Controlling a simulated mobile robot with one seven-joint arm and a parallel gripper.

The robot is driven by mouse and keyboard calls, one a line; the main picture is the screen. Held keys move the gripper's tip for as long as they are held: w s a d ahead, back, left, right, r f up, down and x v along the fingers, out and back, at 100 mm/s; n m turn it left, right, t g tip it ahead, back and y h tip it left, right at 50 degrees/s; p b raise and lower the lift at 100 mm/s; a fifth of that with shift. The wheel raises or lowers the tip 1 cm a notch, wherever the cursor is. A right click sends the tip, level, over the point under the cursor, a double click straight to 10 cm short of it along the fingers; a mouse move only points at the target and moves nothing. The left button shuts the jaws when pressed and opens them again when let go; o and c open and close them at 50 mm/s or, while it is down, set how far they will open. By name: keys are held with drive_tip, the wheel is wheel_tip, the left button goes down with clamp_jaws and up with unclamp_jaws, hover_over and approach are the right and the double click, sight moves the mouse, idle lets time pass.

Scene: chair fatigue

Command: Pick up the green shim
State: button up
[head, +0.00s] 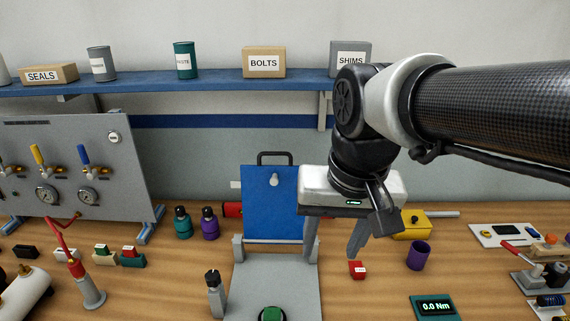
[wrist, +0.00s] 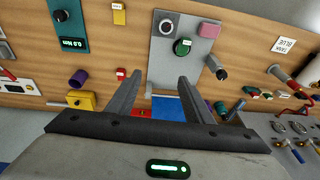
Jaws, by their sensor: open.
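A small green block with a white label (head: 102,249) sits in a holder at the left of the bench; I cannot tell if it is the shim. A green round-looking piece (head: 272,314) is on the grey plate at the bottom edge of the head view. It also shows in the wrist view (wrist: 182,47). My gripper (head: 331,258) is open and empty above the bench, right of the blue panel. In the wrist view its fingers (wrist: 160,76) point toward the grey plate, apart from both green pieces.
A blue panel (head: 270,204) stands behind the grey plate. A small red block (head: 357,270), a purple cup (head: 419,255) and a yellow box (head: 411,226) are to the right. A torque display (head: 436,307) is at the front.

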drive_tip(key=w+a+f+g+b, duration=0.3)
drive_tip(key=a+f+b, duration=0.2)
drive_tip(key=a+f, duration=0.45)
drive_tip(key=b, duration=0.1)
approach(270, 318)
drive_tip(key=s, duration=0.3)
drive_tip(key=shift+d+h, duration=0.15)
drive_tip(key=shift+h, duration=0.25)
drive_tip(key=shift+s+a+f+b, duration=0.1)
drive_tip(key=shift+f+b, duration=0.1)
drive_tip(key=shift+f, duration=0.7)
drive_tip(key=shift+a+f+b, duration=0.1)
drive_tip(key=shift+f+b, duration=0.1)
drive_tip(key=shift+f, duration=0.7)
drive_tip(key=shift+a+f+b, duration=0.1)
drive_tip(key=shift+f+b, duration=0.1)
drive_tip(key=shift+f, duration=0.7)
drive_tip(key=shift+c, duration=0.4)
clamp_jaws()
